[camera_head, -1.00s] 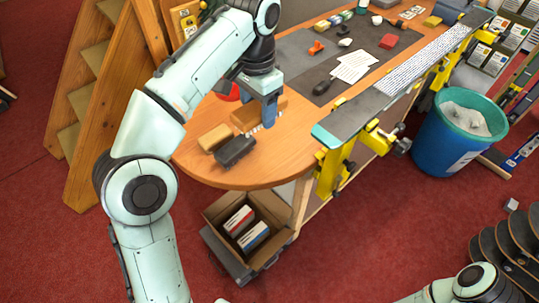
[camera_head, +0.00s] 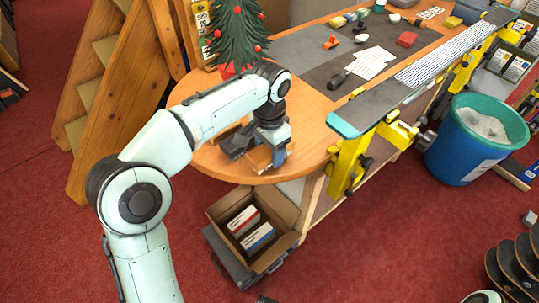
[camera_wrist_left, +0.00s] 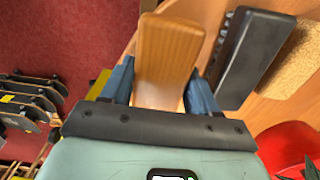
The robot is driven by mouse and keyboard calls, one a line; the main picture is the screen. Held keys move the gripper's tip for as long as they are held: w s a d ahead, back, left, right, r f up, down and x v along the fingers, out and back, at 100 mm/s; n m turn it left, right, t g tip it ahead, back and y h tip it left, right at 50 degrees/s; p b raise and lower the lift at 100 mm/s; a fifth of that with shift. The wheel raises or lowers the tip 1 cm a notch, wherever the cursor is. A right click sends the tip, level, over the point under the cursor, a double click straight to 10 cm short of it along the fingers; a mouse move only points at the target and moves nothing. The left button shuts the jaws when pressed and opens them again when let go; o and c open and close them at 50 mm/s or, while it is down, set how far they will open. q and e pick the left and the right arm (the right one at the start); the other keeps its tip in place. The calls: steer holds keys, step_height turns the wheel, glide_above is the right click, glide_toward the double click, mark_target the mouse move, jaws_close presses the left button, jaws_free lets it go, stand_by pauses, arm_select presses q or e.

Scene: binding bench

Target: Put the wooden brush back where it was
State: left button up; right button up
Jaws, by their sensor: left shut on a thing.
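The wooden brush (camera_head: 258,159) is a light brown block at the near edge of the rounded bench end. My left gripper (camera_head: 273,157) is shut on it, with the arm partly covering it. In the left wrist view the brush (camera_wrist_left: 168,52) sits between the two blue fingers (camera_wrist_left: 159,88); its bristles are hidden. Whether it touches the bench top is hard to tell. A dark block (camera_wrist_left: 252,58) lies close beside it; it also shows in the head view (camera_head: 236,141). My right gripper is out of view.
A cork block (camera_wrist_left: 296,66) lies beyond the dark block. A small decorated tree (camera_head: 236,35) stands behind my left arm. A yellow clamp (camera_head: 350,160) is nearby.

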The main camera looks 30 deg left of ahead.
arm_select(q)
steer(key=shift+f, duration=0.8)
steer(key=shift+f, duration=0.2)
steer(key=o, duration=1)
step_height(320, 180, up, 12)
steer(key=p, duration=0.3)
steer(key=shift+r, duration=0.2)
